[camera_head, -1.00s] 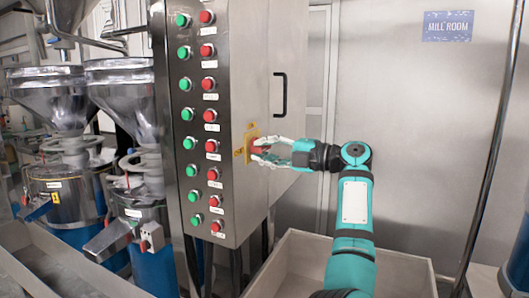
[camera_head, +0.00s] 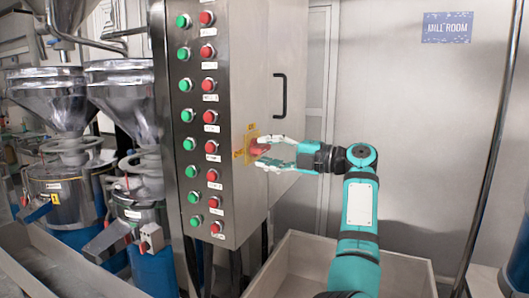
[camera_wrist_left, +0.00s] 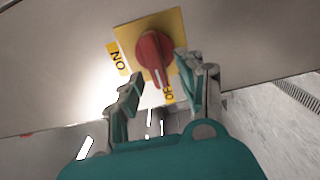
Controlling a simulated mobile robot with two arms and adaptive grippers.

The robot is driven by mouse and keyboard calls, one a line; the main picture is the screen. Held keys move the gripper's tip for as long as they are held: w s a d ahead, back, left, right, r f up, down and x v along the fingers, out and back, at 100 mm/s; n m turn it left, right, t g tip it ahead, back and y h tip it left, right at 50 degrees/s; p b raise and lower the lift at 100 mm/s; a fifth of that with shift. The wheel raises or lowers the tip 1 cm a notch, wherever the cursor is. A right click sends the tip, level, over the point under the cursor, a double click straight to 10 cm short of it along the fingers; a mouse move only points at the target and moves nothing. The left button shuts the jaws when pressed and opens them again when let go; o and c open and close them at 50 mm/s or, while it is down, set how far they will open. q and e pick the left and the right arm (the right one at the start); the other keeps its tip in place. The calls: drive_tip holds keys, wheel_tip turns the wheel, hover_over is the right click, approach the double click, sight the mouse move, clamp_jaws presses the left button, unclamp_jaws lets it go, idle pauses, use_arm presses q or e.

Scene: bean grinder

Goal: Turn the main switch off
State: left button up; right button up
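The main switch (camera_head: 256,148) is a red rotary knob on a yellow plate (camera_head: 249,139) on the side of the steel cabinet. In the left wrist view the knob (camera_wrist_left: 152,48) has a white mark on its lower end, which points down, close to the OFF label (camera_wrist_left: 169,93). The ON label (camera_wrist_left: 118,60) is to its left. My left gripper (camera_head: 268,152) is open in front of the knob, one finger on each side. The fingers look apart from it, though the right one is very close in the left wrist view. My right gripper is out of view.
The steel cabinet (camera_head: 225,200) has columns of green and red buttons on its front and a black handle (camera_head: 280,95) above the switch. Hoppers and mills (camera_head: 65,130) stand at left. A pale bin (camera_head: 400,270) is below my arm. A pole (camera_head: 495,140) stands at right.

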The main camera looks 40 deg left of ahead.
use_arm(q)
drive_tip(key=v, duration=1.1)
drive_tip(key=shift+s, duration=0.1)
